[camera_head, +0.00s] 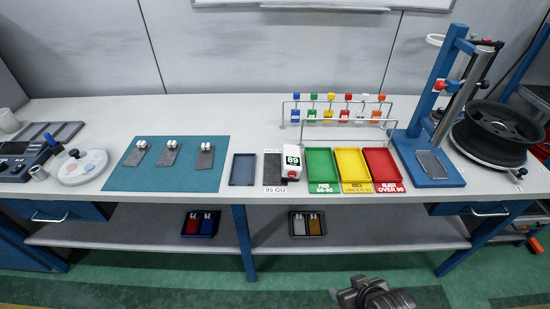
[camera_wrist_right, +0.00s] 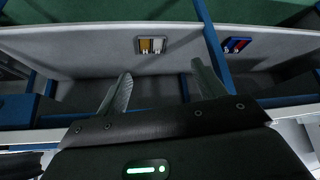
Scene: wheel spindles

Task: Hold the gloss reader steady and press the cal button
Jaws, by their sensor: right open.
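The gloss reader (camera_head: 291,162) looks like a small white box with a dark green panel marked B9. It stands upright on the bench at the right edge of a dark tile labelled 95 GU (camera_head: 272,168). A small red patch shows low on its front; I cannot tell if that is the cal button. My right gripper (camera_head: 340,298) is low at the bottom of the head view, in front of the bench and well away from the reader. In the right wrist view its two fingers (camera_wrist_right: 165,85) are apart with nothing between them. My left gripper is out of view.
Green (camera_head: 320,185), yellow (camera_head: 353,185) and red (camera_head: 384,184) trays lie right of the reader, a rack of coloured tags behind them. An empty dark tray (camera_head: 243,169) and a teal mat (camera_head: 190,178) lie left. A blue stand (camera_head: 430,120) and black wheel are at right.

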